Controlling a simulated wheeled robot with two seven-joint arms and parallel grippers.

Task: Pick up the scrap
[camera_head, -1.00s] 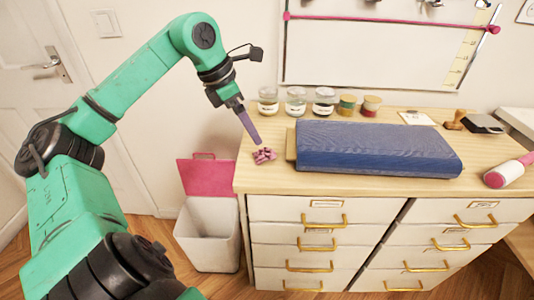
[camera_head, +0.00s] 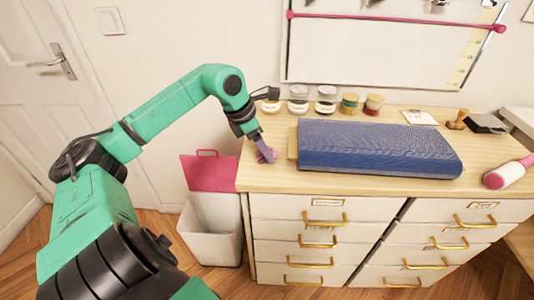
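The scrap (camera_head: 272,154) is a small crumpled pink-purple piece on the left part of the wooden cabinet top, beside the blue fabric roll. My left gripper (camera_head: 266,155) is down at the scrap, with its purple-grey finger in front of it and hiding part of it. Only one finger shows edge-on, so I cannot tell whether the gripper is open or shut, or whether it grips the scrap. My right gripper is not in view.
A white bin (camera_head: 212,225) with a raised pink lid (camera_head: 209,173) stands left of the cabinet. The blue fabric roll (camera_head: 375,148) lies right of the scrap. Several jars (camera_head: 326,99) line the back. A pink-handled roller (camera_head: 508,172) lies far right.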

